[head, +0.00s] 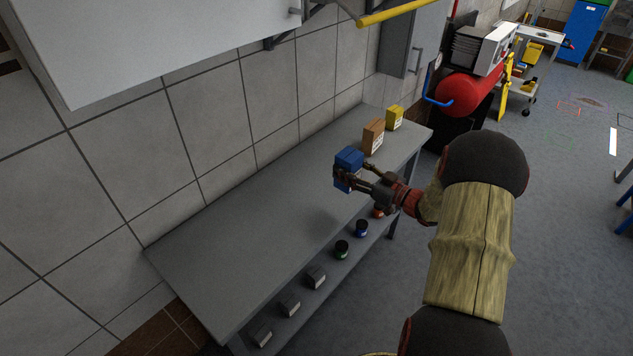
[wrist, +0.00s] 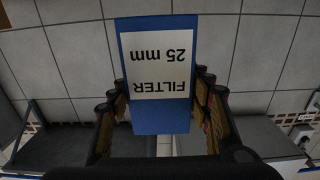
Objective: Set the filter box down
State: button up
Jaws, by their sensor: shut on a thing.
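The filter box (head: 348,160) is blue, with a white label. In the wrist view the filter box (wrist: 158,119) shows its label upside down, reading "FILTER 25 mm". My gripper (head: 353,174) is shut on the box, with a finger on either side of it. In the wrist view my gripper (wrist: 160,112) grips the lower part of the box as pictured. The box appears held over the grey bench top (head: 250,230), near its front edge. I cannot tell whether its underside touches the surface.
A brown box (head: 373,136) and a yellow box (head: 394,117) stand on the bench behind the filter box, towards its far end. The near left part of the bench is clear. Several jars and small boxes sit on a lower shelf. A grey cabinet (head: 190,35) hangs above.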

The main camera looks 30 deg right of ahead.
jog(key=shift+s+d+f, duration=0.1)
jog(key=shift+s+d, duration=0.15)
jog(key=shift+d, duration=0.2)
jog(key=shift+s+d+f, duration=0.1)
jog(key=shift+s+d, duration=0.15)
jog(key=shift+d, duration=0.2)
jog(key=shift+w+a+f+b, duration=0.95)
jog(key=shift+w+a+f, duration=0.7)
jog(key=shift+f, duration=0.5)
jog(key=shift+w+a+f+b, duration=1)
jog(key=shift+w+a+f, duration=0.55)
jog(key=shift+f, duration=0.55)
jog(key=shift+w+a+f+b, duration=0.95)
jog(key=shift+w+a+f, duration=0.7)
jog(key=shift+f, duration=0.5)
jog(key=shift+s, duration=0.1)
jog(key=shift+f, duration=0.15)
jog(key=o, duration=1.4)
